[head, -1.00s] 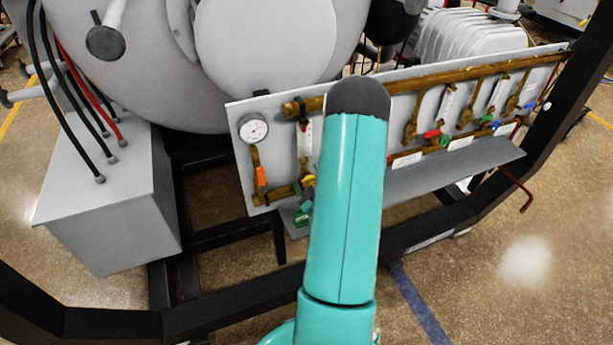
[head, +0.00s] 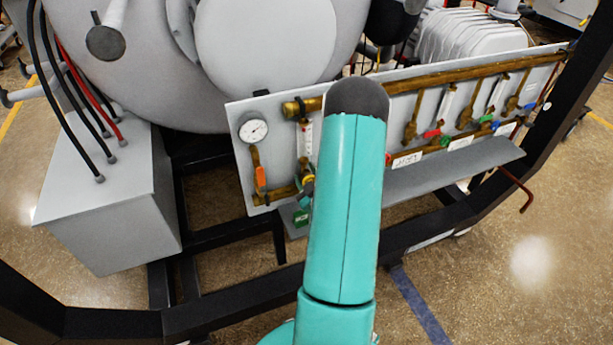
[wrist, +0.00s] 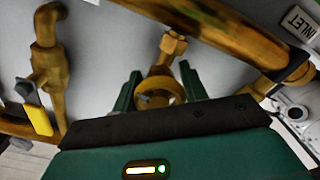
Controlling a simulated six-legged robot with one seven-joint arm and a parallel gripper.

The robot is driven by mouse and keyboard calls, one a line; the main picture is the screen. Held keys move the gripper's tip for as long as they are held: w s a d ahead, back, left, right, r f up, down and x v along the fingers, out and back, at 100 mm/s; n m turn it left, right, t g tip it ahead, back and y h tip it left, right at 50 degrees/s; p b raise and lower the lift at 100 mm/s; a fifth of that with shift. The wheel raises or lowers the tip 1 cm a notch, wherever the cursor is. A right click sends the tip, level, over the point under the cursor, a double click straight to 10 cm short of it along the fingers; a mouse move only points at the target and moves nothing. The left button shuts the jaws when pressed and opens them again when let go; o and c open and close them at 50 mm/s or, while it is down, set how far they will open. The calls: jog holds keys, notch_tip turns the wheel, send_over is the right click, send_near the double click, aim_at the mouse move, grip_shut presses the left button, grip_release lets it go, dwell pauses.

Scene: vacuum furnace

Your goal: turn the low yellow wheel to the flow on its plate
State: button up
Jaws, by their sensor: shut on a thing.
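The low yellow wheel (wrist: 158,93) shows in the wrist view as a small brass-yellow ring on a short stem below a brass pipe. My gripper (wrist: 160,76) has its two green fingers on either side of the wheel, shut on it. In the head view the wheel (head: 308,180) is a small yellow spot at the lower left of the panel, partly covered by my gripper (head: 304,190) and arm. A flow tube with a white scale (head: 306,137) stands above it. I cannot read the flow on its plate.
A dial gauge (head: 253,130) and an orange-handled valve (head: 260,178) are left of the wheel. That handle looks yellow in the wrist view (wrist: 38,118). Brass pipes and red, green and blue valves line the panel (head: 350,100) to the right. A grey shelf (head: 450,167) juts out below.

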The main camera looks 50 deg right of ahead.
jog(key=m, duration=0.5)
jog(key=shift+m, duration=0.4)
jog(key=m, duration=0.4)
jog(key=shift+m, duration=0.4)
jog(key=o, duration=1)
